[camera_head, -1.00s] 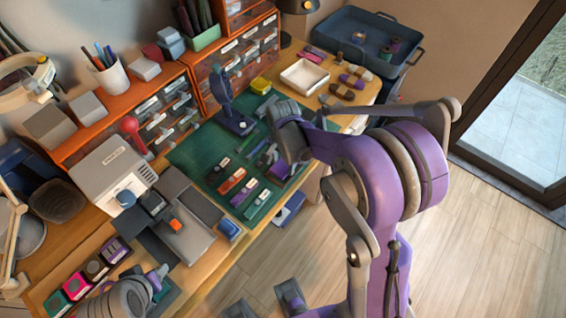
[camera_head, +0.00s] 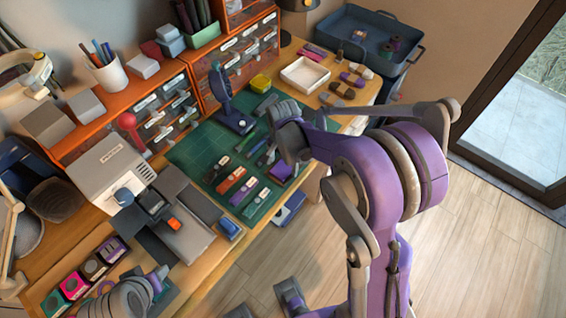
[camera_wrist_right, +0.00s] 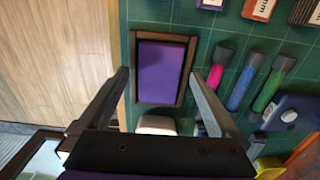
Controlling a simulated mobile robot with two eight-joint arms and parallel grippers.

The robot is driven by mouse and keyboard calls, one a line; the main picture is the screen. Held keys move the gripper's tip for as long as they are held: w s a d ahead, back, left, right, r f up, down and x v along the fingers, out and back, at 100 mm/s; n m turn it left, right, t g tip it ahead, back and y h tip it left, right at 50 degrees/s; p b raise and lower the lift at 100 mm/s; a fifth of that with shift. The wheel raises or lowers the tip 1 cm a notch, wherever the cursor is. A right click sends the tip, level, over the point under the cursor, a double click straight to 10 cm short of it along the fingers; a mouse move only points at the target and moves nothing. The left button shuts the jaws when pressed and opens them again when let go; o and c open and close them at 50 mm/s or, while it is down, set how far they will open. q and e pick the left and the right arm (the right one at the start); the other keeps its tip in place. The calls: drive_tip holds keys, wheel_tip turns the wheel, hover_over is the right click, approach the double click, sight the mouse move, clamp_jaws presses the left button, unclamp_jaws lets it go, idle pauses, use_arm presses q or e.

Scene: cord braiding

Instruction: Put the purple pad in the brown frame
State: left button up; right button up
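The purple pad (camera_wrist_right: 159,70) lies inside the brown frame (camera_wrist_right: 188,52) on the green mat, with the frame's rim around it in the right wrist view. The pad looks flat and square to the rim. It also shows as a small purple patch in the head view (camera_head: 281,173). My right gripper (camera_wrist_right: 159,78) is open, its fingers apart on either side of the frame, with nothing between them. In the head view the right gripper (camera_head: 273,153) is partly hidden by its own wrist. My left gripper (camera_head: 161,280) is low at left; its fingers are unclear.
The green mat (camera_head: 197,152) also holds several labelled strips. Pink, blue and green markers (camera_wrist_right: 238,88) lie right of the frame in the wrist view. A blue tool stand (camera_head: 234,120) and a white tray (camera_head: 305,74) stand behind. A grey machine (camera_head: 178,235) is at left.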

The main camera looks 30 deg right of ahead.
sight(283, 168)
drive_tip(key=shift+r, duration=0.3)
wheel_tip(283, 168, up, 12)
drive_tip(key=p, duration=0.2)
drive_tip(key=s+a+n+t, duration=0.2)
drive_tip(key=s+a+n, duration=0.1)
drive_tip(key=s+n, duration=0.3)
drive_tip(key=s+a+n+t, duration=0.3)
drive_tip(key=s+n, duration=0.4)
drive_tip(key=s, duration=0.3)
drive_tip(key=shift+s+a+n, duration=0.15)
drive_tip(key=shift+a+n, duration=0.15)
drive_tip(key=shift+a, duration=0.1)
drive_tip(key=shift+w+r+p, duration=0.15)
drive_tip(key=shift+r+p, duration=0.45)
drive_tip(key=shift+r, duration=0.05)
drive_tip(key=shift+w+r+p, duration=0.15)
drive_tip(key=shift+r+p, duration=0.4)
drive_tip(key=shift+r, duration=0.05)
